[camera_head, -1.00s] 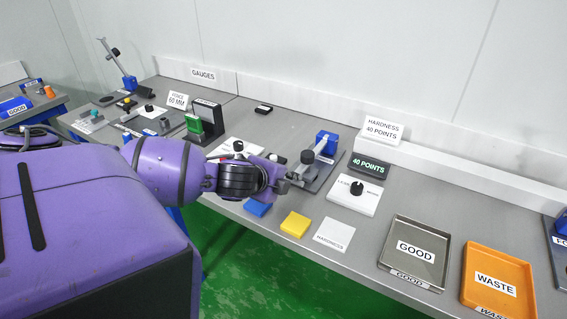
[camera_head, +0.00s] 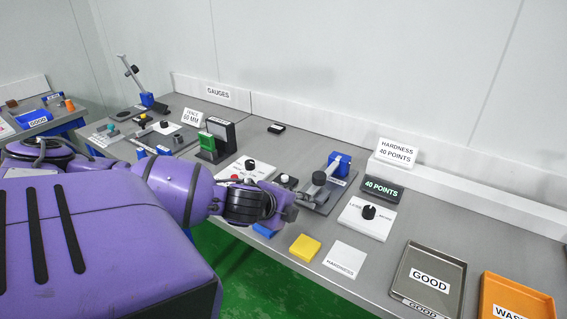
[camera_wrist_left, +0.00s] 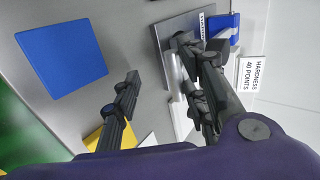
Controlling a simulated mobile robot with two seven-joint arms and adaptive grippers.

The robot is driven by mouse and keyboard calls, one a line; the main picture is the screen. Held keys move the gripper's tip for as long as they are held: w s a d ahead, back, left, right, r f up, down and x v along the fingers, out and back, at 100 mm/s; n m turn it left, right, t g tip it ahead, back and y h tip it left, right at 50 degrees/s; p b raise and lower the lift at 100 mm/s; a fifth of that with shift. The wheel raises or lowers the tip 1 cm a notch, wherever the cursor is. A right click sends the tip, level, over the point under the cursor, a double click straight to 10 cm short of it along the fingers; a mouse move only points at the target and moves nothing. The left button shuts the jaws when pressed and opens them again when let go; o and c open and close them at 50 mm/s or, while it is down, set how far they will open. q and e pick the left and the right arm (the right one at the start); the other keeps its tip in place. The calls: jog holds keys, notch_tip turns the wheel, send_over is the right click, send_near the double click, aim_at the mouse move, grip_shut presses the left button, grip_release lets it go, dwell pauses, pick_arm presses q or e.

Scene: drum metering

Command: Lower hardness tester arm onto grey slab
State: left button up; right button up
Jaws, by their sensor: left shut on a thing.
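The hardness tester stands on the bench, with a blue post (camera_head: 339,163), a grey arm ending in a dark round knob (camera_head: 319,178), and a dark base plate (camera_head: 332,197). The arm reaches from the post over the plate. My left gripper (camera_head: 288,206) is at the near left of the tester, shut on what seems to be its arm; the contact is not clear. I cannot clearly pick out the grey slab. My right gripper is not in view.
A blue block (camera_wrist_left: 62,62) and a yellow block (camera_head: 305,248) lie near the front edge. A white HARDNESS card (camera_head: 345,259), a knob panel (camera_head: 368,218) and a 40 POINTS display (camera_head: 382,189) are to the right. A GOOD tray (camera_head: 430,280) stands farther right.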

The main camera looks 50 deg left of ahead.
pick_arm(q)
jog(key=v, duration=1.1)
jog(key=shift+r, duration=0.15)
dwell(0.5)
